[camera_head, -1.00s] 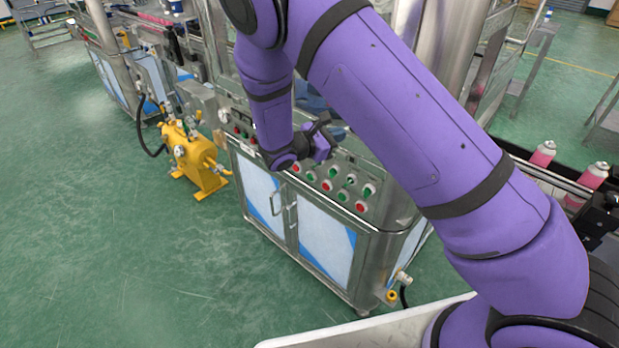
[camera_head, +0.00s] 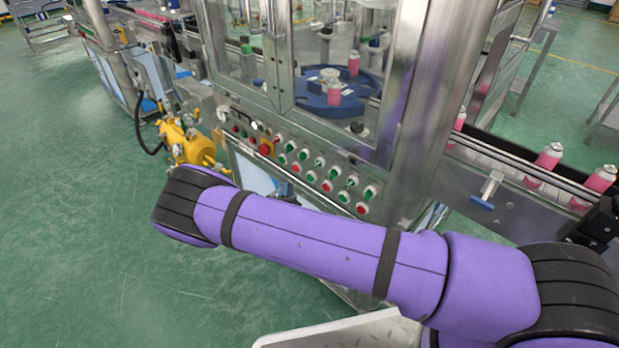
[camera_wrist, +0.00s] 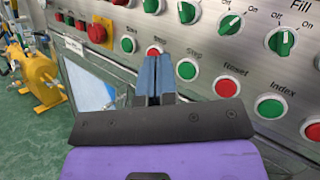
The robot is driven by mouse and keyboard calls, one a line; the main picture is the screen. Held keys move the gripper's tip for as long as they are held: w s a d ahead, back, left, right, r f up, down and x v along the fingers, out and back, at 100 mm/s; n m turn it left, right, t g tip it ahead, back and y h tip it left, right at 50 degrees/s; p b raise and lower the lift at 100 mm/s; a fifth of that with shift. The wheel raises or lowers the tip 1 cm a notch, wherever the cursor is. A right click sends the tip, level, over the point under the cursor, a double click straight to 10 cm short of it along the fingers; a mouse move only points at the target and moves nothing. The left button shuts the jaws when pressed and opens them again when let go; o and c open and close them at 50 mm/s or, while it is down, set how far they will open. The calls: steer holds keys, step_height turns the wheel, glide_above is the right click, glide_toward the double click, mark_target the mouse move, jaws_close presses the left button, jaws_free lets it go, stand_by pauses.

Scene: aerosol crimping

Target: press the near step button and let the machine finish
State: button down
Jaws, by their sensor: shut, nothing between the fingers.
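In the head view the step button (camera_head: 311,176) sits mid-row on the machine's front. My gripper (camera_wrist: 158,60) is shut and empty, its blue fingertips together. In the wrist view the tips are just left of the step button and overlap the red stop button (camera_wrist: 153,50). I cannot tell whether they touch the panel. My forearm hides my gripper in the head view. Behind the glass, pink cans (camera_head: 334,95) stand at a blue turntable (camera_head: 310,104).
The green start button (camera_wrist: 127,44) is left of stop; the red reset (camera_wrist: 227,87) and green index (camera_wrist: 270,106) are right of step. Rotary switches run above. A red emergency knob (camera_wrist: 98,32) is farther left. A yellow pump (camera_head: 190,147) stands on the floor left.

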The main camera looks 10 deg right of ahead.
mark_target(310, 178)
steer(key=f+n+y, duration=0.1)
steer(key=a+f+n+y, duration=0.1)
steer(key=f+y, duration=0.1)
steer(key=shift+s+a+f+n+t, duration=0.2)
steer(key=shift+s+a+n+t, duration=0.1)
steer(key=shift+n+t, duration=0.1)
steer(key=w+d, duration=0.5)
steer(key=d, duration=0.2)
stand_by(0.4)
steer(key=shift+w+d, duration=0.2)
steer(key=shift+d, duration=0.05)
stand_by(1.8)
steer(key=shift+w+d, duration=0.15)
